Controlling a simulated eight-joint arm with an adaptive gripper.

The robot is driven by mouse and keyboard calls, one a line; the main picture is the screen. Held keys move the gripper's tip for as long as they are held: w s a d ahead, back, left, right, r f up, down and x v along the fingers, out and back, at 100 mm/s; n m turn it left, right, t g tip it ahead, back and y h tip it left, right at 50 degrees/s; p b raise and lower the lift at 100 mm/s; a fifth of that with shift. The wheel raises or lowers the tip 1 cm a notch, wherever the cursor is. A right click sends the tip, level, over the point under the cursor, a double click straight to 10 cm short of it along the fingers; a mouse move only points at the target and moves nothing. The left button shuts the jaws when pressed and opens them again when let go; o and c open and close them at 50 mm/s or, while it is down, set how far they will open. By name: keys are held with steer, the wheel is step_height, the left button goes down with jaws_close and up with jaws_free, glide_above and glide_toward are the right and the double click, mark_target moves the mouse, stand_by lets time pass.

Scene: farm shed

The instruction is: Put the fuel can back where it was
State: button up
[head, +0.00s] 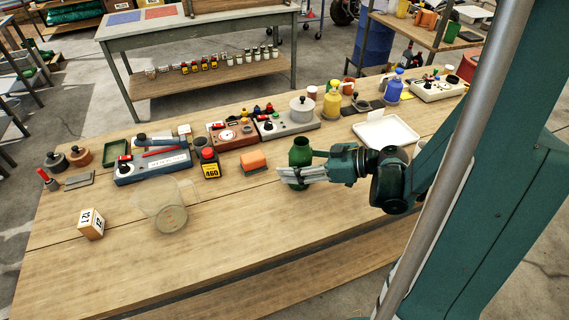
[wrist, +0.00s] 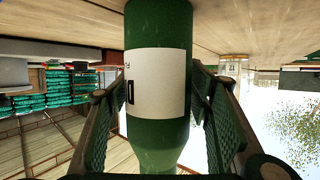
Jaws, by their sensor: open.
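A green can (head: 300,152) with a narrower neck stands on the wooden workbench (head: 120,270), near the middle. I take it for the fuel can. In the wrist view the can (wrist: 160,125) fills the middle, with a white label, and the picture looks upside down. My gripper (head: 286,176) reaches in from the right at the can. In the wrist view my gripper (wrist: 148,85) has its two fingers apart, one on each side of the can. Its fingers hide the can's lower part in the head view. I cannot tell whether either finger touches it.
The bench's front left is mostly clear.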

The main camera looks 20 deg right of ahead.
steer(key=p+v, duration=0.1)
steer(key=v, duration=0.6)
steer(key=shift+s, duration=0.1)
